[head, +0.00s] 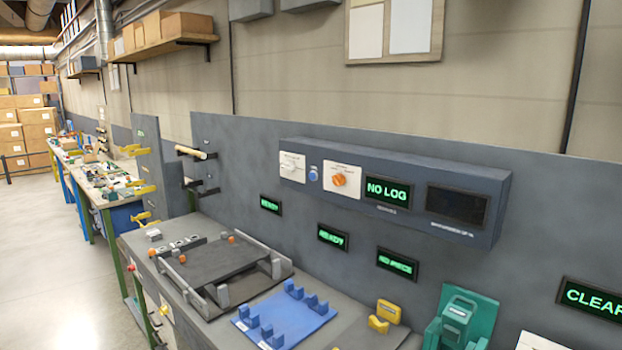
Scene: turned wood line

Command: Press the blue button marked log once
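A small round blue button (313,175) sits on the front of a dark blue-grey control box (410,170) on the wall panel. It lies between a white plate with a pale knob (292,166) and a white plate with an orange knob (339,180). Its label is too small to read. A display (387,192) to the right on the same box reads "NO LOG" in green. Another display (458,207) at the right end is dark. Neither of my grippers shows in the head view.
Below the box is a grey bench with a dark fixture (219,272), a blue cradle (284,313), a yellow block (388,311) and a green device (462,318). Small green displays (332,237) are on the panel. The space in front of the box looks clear.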

